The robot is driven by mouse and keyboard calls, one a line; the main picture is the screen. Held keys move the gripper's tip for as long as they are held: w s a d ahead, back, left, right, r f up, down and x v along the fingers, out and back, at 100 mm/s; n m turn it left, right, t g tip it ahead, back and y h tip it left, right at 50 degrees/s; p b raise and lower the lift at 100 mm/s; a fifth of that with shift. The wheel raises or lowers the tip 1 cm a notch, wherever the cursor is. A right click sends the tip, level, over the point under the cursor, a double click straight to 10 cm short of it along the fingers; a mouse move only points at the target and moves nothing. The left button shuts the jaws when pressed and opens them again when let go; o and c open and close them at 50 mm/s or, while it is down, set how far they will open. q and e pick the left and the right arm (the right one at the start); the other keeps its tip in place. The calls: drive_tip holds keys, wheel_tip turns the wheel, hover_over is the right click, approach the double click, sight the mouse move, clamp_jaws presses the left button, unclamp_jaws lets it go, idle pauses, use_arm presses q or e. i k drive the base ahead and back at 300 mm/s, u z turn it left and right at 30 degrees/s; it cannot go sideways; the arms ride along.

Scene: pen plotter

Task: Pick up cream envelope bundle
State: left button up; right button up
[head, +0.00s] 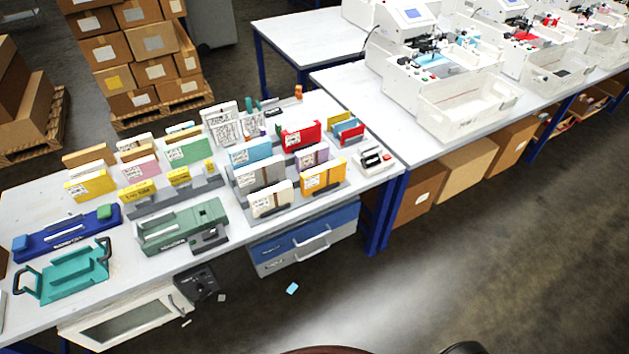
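A cream bundle with a printed label (270,199) stands upright in the front row of the grey stepped rack (297,205), left of a yellow-orange bundle (323,178). A white-to-cream bundle (134,142) also stands further back on the left, partly hidden by a pink one (141,167). From this distance I cannot tell for sure which is the envelope bundle. Neither of my grippers shows in the head view.
The rack stands on a white table, with a green device (182,228), a blue tool (66,231) and a teal tray (62,275) to its left. A blue-fronted drawer unit (305,240) hangs below. White plotters (435,65) stand on the right bench. Floor at lower right is clear.

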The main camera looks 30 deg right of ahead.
sight(262, 202)
drive_tip(key=z, duration=2.35)
drive_tip(key=i, duration=1.7)
drive_tip(key=u, duration=3.45)
